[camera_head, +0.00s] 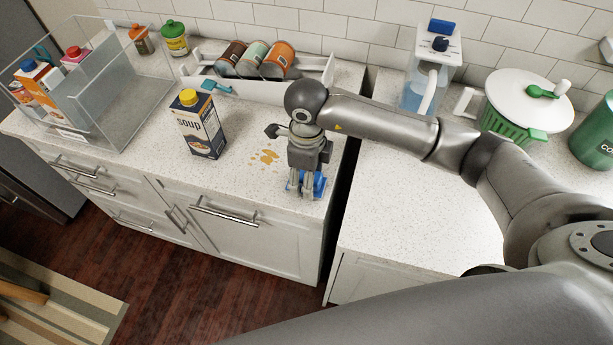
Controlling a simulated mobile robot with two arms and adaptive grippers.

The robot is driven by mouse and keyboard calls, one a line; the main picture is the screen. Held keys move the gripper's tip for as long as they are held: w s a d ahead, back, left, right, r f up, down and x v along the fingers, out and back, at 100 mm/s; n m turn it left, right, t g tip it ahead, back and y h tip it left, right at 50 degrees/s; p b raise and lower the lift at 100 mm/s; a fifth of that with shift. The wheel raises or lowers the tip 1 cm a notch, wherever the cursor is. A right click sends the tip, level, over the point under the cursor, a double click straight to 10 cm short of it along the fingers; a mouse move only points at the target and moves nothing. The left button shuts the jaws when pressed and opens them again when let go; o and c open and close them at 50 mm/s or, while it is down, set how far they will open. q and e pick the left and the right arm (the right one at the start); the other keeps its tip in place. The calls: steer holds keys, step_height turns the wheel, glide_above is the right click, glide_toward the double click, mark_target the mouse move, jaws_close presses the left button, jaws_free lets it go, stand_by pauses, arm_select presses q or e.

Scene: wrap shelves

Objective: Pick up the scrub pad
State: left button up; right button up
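The scrub pad (320,185) appears as a blue object near the front right edge of the left counter, largely hidden by my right gripper. My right gripper (306,190) points down right over it, its fingers at the pad, with blue showing beside and between them. I cannot tell whether the fingers are shut on the pad or just around it. The pad seems to be at counter height. My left gripper is not in view.
Orange-brown spots (264,156) mark the counter left of my gripper. A soup carton (203,125) stands further left, near a clear bin (115,95). Cans (253,60) lie in a white rack behind. A gap separates the two counters. A white-lidded green spinner (527,93) stands right.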

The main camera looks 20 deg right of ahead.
steer(key=c, duration=1.1)
steer(key=shift+w+r, duration=0.1)
steer(key=shift+r, duration=0.5)
steer(key=s+a+r+b, duration=0.1)
steer(key=s+a+r, duration=0.2)
steer(key=r, duration=0.1)
steer(key=s+a+r+b, duration=0.2)
steer(key=s+a+r, duration=0.1)
steer(key=s+r, duration=0.1)
steer(key=s+a+r+b, duration=0.1)
steer(key=s+a+r, duration=0.2)
steer(key=s, duration=0.1)
steer(key=shift+r+b, duration=0.4)
steer(key=shift+w, duration=0.1)
